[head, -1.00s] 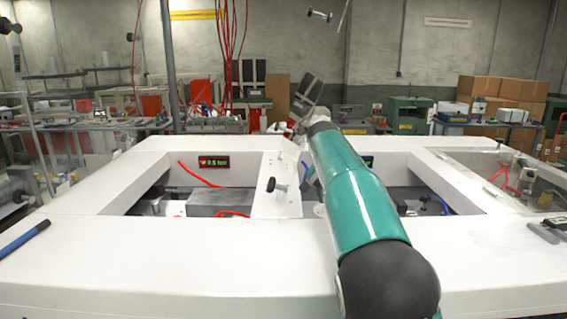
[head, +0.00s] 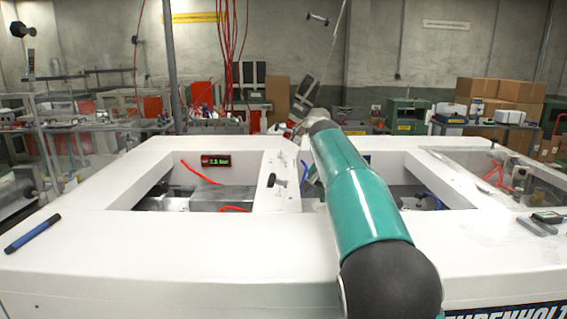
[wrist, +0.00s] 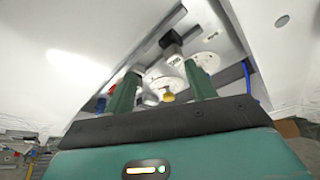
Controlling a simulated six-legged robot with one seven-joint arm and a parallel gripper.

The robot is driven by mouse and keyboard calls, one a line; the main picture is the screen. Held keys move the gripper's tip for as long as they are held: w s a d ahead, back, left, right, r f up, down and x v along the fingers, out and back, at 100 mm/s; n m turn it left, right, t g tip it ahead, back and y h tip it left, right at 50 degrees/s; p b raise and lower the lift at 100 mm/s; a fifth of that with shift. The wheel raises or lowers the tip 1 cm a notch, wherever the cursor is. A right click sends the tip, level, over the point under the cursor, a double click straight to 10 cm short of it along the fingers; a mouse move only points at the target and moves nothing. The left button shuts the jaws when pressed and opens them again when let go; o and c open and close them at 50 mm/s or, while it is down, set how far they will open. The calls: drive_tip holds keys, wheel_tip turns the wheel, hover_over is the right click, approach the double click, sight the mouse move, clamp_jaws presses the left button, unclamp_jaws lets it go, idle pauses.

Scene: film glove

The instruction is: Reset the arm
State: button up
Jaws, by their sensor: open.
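My gripper shows in the wrist view (wrist: 161,92). Its two green fingers stand apart with nothing held between them. Beyond the fingers are a white machine surface, pale round discs (wrist: 165,78) and a small dark-capped part (wrist: 171,42); the distance to them is hard to tell. In the head view my green arm reaches forward over the white machine (head: 180,270), and the gripper itself is largely hidden behind the arm.
The machine has a left recess with a grey block (head: 210,197) and a small lit display (head: 216,161). A blue pen (head: 33,233) lies on the left rim. A clear cover (head: 490,175) is at right. Red cables (head: 229,50) hang behind. Boxes (head: 500,92) stand at the back right.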

drive_tip(key=shift+n+y, duration=0.7)
drive_tip(key=shift+n, duration=0.1)
drive_tip(key=s+d+r, duration=0.1)
drive_tip(key=s, duration=0.2)
drive_tip(key=s+d+r, duration=0.1)
drive_tip(key=s, duration=0.3)
drive_tip(key=s+d+r, duration=0.1)
drive_tip(key=s, duration=0.3)
drive_tip(key=shift+s+d+r, duration=0.15)
drive_tip(key=shift+r, duration=0.25)
drive_tip(key=shift+n+t+y, duration=0.4)
drive_tip(key=shift+n+t, duration=0.1)
drive_tip(key=shift+n, duration=0.4)
drive_tip(key=s, duration=1.2)
drive_tip(key=shift+s+f, duration=0.2)
drive_tip(key=shift+f, duration=0.2)
drive_tip(key=s+f+n, duration=0.1)
drive_tip(key=s+f, duration=0.4)
drive_tip(key=s, duration=0.4)
drive_tip(key=s+a+f+n+t, duration=0.1)
drive_tip(key=s+f+n, duration=0.1)
drive_tip(key=s+f, duration=0.3)
drive_tip(key=s, duration=0.4)
drive_tip(key=shift+s+a+f, duration=0.2)
drive_tip(key=shift+s+f, duration=0.05)
drive_tip(key=shift+s, duration=0.05)
idle(1.0)
